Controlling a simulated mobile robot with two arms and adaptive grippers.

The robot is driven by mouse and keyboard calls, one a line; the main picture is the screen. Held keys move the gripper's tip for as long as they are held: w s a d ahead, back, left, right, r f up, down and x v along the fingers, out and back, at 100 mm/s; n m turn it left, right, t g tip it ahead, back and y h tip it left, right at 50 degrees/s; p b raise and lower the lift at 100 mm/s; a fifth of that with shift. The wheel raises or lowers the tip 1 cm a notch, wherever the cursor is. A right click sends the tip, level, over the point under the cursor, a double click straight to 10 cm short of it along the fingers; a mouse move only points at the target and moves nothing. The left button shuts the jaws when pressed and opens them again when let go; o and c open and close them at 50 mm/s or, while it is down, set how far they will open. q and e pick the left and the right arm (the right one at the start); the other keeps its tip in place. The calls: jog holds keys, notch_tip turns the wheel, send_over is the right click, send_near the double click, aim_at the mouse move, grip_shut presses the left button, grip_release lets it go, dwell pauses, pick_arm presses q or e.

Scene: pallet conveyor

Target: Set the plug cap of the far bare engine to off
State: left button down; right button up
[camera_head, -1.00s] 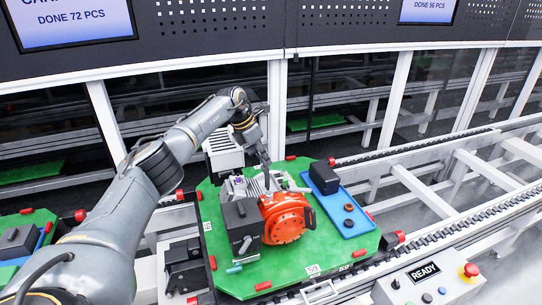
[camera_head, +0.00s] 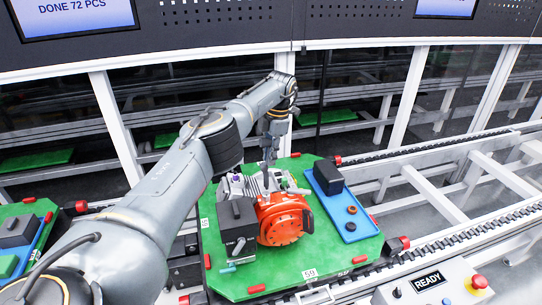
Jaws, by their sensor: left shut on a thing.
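The engine, with an orange round housing (camera_head: 282,222), a dark grey box (camera_head: 238,220) and a light metal top, sits on the green pallet (camera_head: 300,262). My left gripper (camera_head: 267,178) reaches down from above onto the engine's far side, behind the orange housing. It is shut on a small part there, apparently the plug cap, which the fingers hide. I cannot make out how the cap is set. My right gripper is not in view.
A blue tray (camera_head: 365,229) with a black box (camera_head: 328,178) and small round parts lies right of the engine. Another green pallet (camera_head: 50,213) shows at the left edge. A control panel (camera_head: 452,290) reading READY stands at the front right. Conveyor rails run behind and right.

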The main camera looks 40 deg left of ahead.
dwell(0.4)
pick_arm(q)
jog(key=c, duration=1.3)
grip_release()
